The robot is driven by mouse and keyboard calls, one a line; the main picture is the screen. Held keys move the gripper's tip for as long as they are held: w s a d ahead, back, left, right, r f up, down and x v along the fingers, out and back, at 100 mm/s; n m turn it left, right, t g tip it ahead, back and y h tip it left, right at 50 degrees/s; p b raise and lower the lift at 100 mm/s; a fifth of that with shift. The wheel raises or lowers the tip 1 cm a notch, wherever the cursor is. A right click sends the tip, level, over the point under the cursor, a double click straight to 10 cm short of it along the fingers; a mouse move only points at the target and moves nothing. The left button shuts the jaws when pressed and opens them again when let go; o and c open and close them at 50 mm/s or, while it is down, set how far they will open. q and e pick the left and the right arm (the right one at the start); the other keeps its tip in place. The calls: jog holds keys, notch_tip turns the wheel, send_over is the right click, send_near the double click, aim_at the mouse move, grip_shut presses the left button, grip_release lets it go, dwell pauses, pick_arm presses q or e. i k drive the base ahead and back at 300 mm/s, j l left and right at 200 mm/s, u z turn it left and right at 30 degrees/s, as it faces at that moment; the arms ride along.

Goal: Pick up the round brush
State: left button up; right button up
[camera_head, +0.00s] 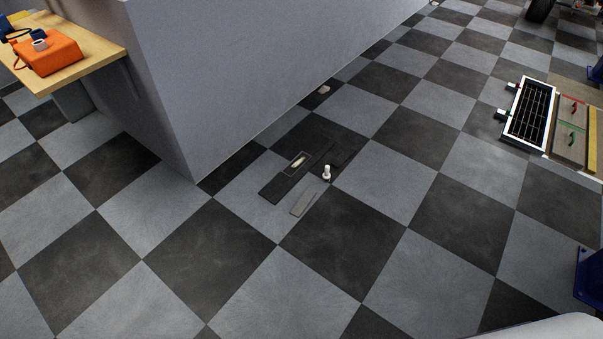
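I cannot pick out the round brush for sure. A small upright pale object with a round top (326,172) stands on the checkered floor near the grey wall; it is too small to tell what it is. Beside it on the left, a whitish piece (298,162) lies on a dark flat strip (283,184). Neither of my grippers is in view.
A grey wall block (250,70) stands behind these items. A wooden shelf (88,68) at upper left holds an orange case (48,54) with a small cup. A framed black grate (526,112) lies at right.

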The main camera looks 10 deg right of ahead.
aim_at(326, 176)
jog(key=i+l+u, duration=0.5)
jog(key=l, duration=0.25)
jog(key=i+l+u, duration=0.1)
jog(key=l+u, duration=0.15)
jog(key=l, duration=0.15)
